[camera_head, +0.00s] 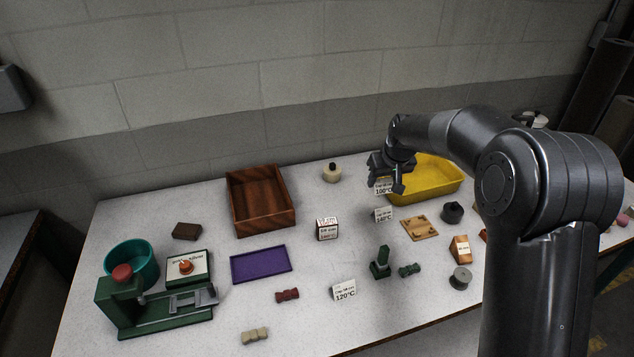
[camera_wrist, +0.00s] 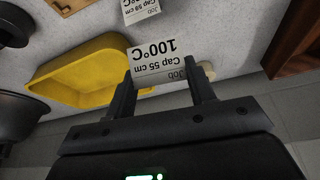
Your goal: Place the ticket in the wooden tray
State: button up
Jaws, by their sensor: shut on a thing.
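My gripper (camera_head: 396,180) is above the table at the left end of the yellow bin. In the wrist view my gripper (camera_wrist: 160,82) is shut on a white ticket (camera_wrist: 155,60) reading "Cap 55 cm 100°C". This ticket (camera_head: 382,188) also shows under the gripper in the head view. The wooden tray (camera_head: 234,210) is dark brown, open-topped and empty, and stands left of the gripper at the back of the table. A brown wooden edge, probably the tray (camera_wrist: 298,45), shows at the right of the wrist view.
The yellow bin (camera_head: 436,172) is right of the gripper. A 140°C ticket (camera_head: 383,214) and a 120°C ticket (camera_head: 344,290) stand on the table. A cream bottle (camera_head: 332,174) and a small labelled box (camera_head: 327,229) stand between tray and gripper. Purple tray (camera_head: 261,265) lies in front.

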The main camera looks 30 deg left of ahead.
jog(key=s+a+n, duration=0.1)
jog(key=s+a, duration=0.5)
jog(key=a, duration=0.4)
jog(key=s+a, duration=0.6)
jog(key=a, duration=0.3)
send_over(262, 213)
jog(key=s+d, duration=0.1)
jog(key=d, duration=0.1)
jog(key=f, duration=0.5)
jog(key=shift+a+f, duration=0.2)
jog(key=shift+f, duration=0.15)
jog(key=shift+s+a+f, duration=0.1)
jog(key=shift+a+f, duration=0.2)
jog(key=shift+f, duration=1.9)
jog(key=shift+f, duration=0.2)
jog(key=o, duration=0.9)
jog(key=shift+r, duration=0.1)
